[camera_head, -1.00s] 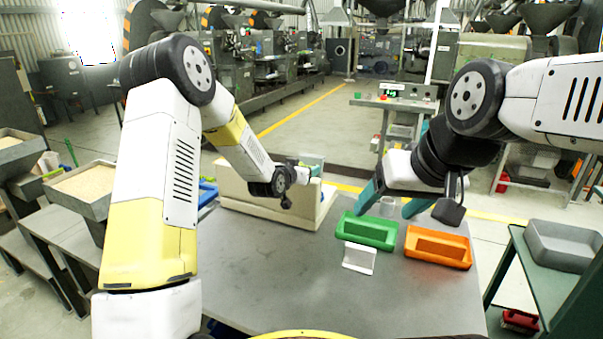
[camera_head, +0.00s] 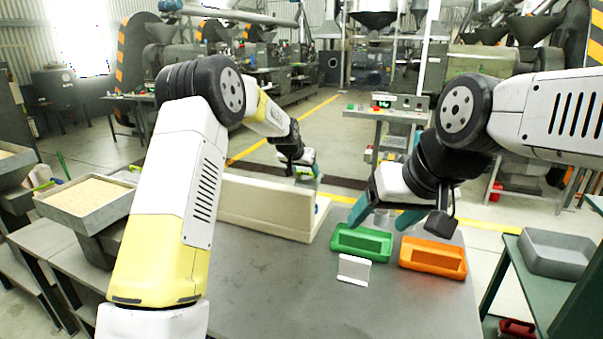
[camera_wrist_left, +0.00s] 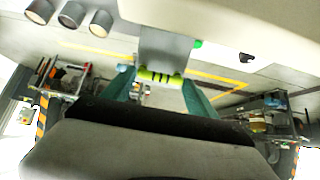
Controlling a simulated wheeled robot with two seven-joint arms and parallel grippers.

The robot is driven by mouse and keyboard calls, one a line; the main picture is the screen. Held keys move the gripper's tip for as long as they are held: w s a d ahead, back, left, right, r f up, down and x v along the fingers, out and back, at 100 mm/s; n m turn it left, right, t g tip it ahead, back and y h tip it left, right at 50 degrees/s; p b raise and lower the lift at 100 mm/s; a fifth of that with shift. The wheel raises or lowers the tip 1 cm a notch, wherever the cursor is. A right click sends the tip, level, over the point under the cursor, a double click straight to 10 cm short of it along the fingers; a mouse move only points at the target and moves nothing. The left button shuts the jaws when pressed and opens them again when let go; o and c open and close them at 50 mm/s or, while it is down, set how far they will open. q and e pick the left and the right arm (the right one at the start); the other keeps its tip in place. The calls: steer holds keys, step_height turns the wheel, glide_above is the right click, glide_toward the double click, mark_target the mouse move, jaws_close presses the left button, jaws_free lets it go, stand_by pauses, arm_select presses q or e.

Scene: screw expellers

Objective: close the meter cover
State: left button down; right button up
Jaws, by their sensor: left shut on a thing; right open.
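The beige meter housing (camera_head: 262,205) stands at the back left of the grey table, partly hidden by my left arm. My left gripper (camera_head: 308,172) is at its far right end. In the left wrist view, my left gripper's teal fingers (camera_wrist_left: 160,88) are shut on a yellow-green handle bar (camera_wrist_left: 158,75) at the edge of a grey plate (camera_wrist_left: 166,50), apparently the meter cover.
A green tray (camera_head: 361,243), an orange tray (camera_head: 433,257) and a small white holder (camera_head: 354,269) are on the right of the table (camera_head: 270,285). A feed hopper (camera_head: 88,197) stands at left. A grey bin (camera_head: 562,255) is on a green stand at right. The table's front middle is clear.

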mark_target(310, 170)
arm_select(q)
steer(key=shift+w+d+f, duration=0.25)
steer(key=shift+w+d, duration=0.05)
steer(key=shift+w, duration=0.45)
steer(key=shift+w+d+f, duration=0.3)
steer(key=shift+w+d, duration=0.05)
steer(key=shift+w, duration=0.45)
steer(key=shift+w+d+f, duration=0.25)
steer(key=shift+w+d, duration=0.05)
steer(key=shift+w, duration=0.45)
steer(key=c, duration=2.1)
jaws_free()
steer(key=shift+x, duration=1.35)
steer(key=shift+c, duration=0.2)
steer(key=o, duration=1.9)
steer(key=shift+f, duration=0.1)
steer(key=shift+v, duration=3.9)
